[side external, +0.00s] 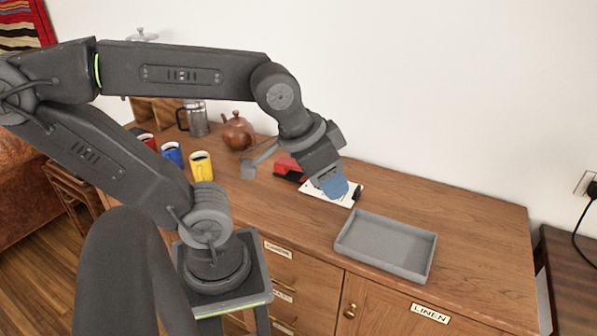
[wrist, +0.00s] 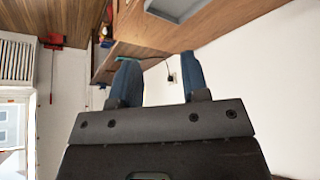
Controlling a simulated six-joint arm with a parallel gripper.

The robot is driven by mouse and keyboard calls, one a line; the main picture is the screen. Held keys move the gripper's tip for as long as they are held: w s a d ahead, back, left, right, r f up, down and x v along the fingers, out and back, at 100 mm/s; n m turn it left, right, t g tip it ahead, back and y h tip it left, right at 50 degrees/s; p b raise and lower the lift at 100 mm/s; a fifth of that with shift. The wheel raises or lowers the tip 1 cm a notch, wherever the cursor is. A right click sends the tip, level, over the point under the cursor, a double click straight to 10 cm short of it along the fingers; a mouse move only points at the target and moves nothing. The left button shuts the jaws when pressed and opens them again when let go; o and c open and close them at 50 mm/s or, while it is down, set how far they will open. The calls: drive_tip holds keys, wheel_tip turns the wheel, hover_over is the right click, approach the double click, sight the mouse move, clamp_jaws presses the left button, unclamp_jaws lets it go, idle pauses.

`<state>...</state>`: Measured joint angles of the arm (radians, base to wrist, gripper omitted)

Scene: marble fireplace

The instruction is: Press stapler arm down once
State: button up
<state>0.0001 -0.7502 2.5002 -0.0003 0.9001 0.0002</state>
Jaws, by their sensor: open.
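A red stapler-like object with a dark base (side external: 287,167) lies on the wooden cabinet top, just left of my gripper in the side view and partly hidden by the arm's end. My gripper (side external: 332,186) has blue fingers and appears above or in front of a white sheet (side external: 313,191); the gap to the surface cannot be told. In the wrist view the two blue fingers of my gripper (wrist: 159,78) stand apart with nothing between them. The stapler is not seen in the wrist view.
A grey tray (side external: 384,262) sits on the cabinet's (side external: 485,225) front right; it shows in the wrist view (wrist: 178,12). Yellow (side external: 202,167) and blue (side external: 173,155) mugs, a copper teapot (side external: 238,132) and a glass press (side external: 195,118) stand left. The cabinet's right end is clear.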

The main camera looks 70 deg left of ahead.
drive_tip(key=shift+w+a, duration=0.15)
drive_tip(key=shift+c, duration=1.3)
drive_tip(key=w+a+n, duration=0.3)
drive_tip(key=w+a+n+g+y, duration=0.1)
drive_tip(key=w+a+n, duration=0.2)
drive_tip(key=shift+r+n+g, duration=0.2)
drive_tip(key=shift+n+g, duration=0.1)
clamp_jaws()
drive_tip(key=w+a+f+n+g, duration=0.2)
drive_tip(key=w+a+f+n, duration=0.1)
drive_tip(key=a+n, duration=0.55)
drive_tip(key=w+a+f+n+g, duration=0.1)
drive_tip(key=w+a+f+n, duration=0.3)
drive_tip(key=a, duration=0.7)
drive_tip(key=a+f+n, duration=0.2)
drive_tip(key=a, duration=0.1)
drive_tip(key=s+a+f+n+g, duration=0.1)
drive_tip(key=a+n, duration=0.2)
drive_tip(key=a, duration=0.1)
drive_tip(key=s+a+f+n, duration=0.1)
drive_tip(key=a+f+n, duration=0.1)
drive_tip(key=a, duration=0.1)
drive_tip(key=shift+s+a+f+n+g, duration=0.25)
drive_tip(key=shift+a+f+g, duration=0.1)
drive_tip(key=shift+a+g, duration=0.05)
drive_tip(key=shift+s+a+f, duration=0.15)
drive_tip(key=shift+a+f, duration=0.05)
drive_tip(key=shift+a, duration=0.15)
